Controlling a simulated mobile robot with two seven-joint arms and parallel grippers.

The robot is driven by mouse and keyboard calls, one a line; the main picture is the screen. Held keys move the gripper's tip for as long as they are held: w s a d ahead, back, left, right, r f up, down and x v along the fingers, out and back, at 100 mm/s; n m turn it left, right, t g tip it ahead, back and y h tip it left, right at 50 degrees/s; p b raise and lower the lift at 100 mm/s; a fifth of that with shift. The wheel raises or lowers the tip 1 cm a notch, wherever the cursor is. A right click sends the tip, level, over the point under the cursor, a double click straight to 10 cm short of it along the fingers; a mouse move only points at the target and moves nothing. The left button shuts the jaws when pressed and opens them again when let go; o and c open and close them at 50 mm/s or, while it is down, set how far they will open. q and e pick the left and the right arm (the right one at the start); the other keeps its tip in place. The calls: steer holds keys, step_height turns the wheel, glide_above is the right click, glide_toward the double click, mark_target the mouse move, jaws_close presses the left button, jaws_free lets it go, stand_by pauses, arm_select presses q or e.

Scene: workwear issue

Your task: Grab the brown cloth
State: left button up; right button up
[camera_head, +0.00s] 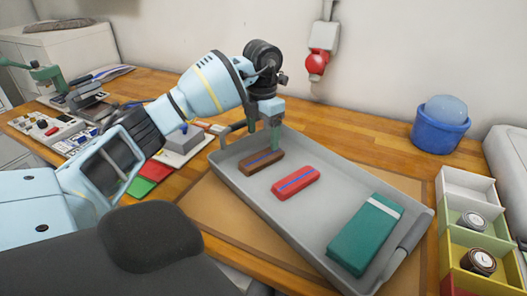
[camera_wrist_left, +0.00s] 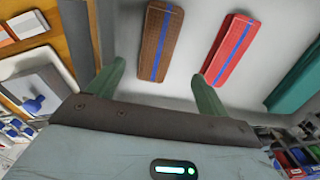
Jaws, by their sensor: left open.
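The brown cloth (camera_head: 261,163) is a folded bar with a blue stripe. It lies in the left part of the grey tray (camera_head: 300,225). In the left wrist view the brown cloth (camera_wrist_left: 158,42) is ahead of the fingers, between their lines. My left gripper (camera_head: 274,138) is over the tray, close to the brown cloth and partly in front of it. In the left wrist view my left gripper (camera_wrist_left: 160,88) has its fingers apart with nothing between them. I cannot tell its exact height above the tray. My right gripper is not in view.
A red cloth (camera_head: 296,183) with a blue stripe lies beside the brown one, and a larger green cloth (camera_head: 365,235) lies at the tray's right. The tray has raised walls. A blue tub (camera_head: 439,132) and bins with watches (camera_head: 470,232) stand to the right.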

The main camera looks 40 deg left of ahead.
mark_target(261, 156)
arm_select(q)
steer(key=shift+w+a+f, duration=0.1)
steer(key=shift+a+f, duration=0.1)
steer(key=shift+f, duration=1.65)
steer(key=shift+a+f, duration=0.15)
steer(key=shift+f, duration=1.65)
steer(key=c, duration=1.1)
steer(key=shift+o, duration=0.2)
steer(key=shift+r, duration=0.1)
steer(key=shift+r, duration=0.8)
steer(key=shift+d+r, duration=0.25)
steer(key=shift+r, duration=0.25)
steer(key=shift+d+r, duration=0.25)
steer(key=shift+r, duration=0.2)
steer(key=d, duration=0.5)
steer(key=s+d+r, duration=0.1)
steer(key=d, duration=0.4)
steer(key=s+d, duration=0.1)
steer(key=d, duration=0.4)
steer(key=shift+r+b, duration=0.2)
steer(key=shift+b, duration=0.15)
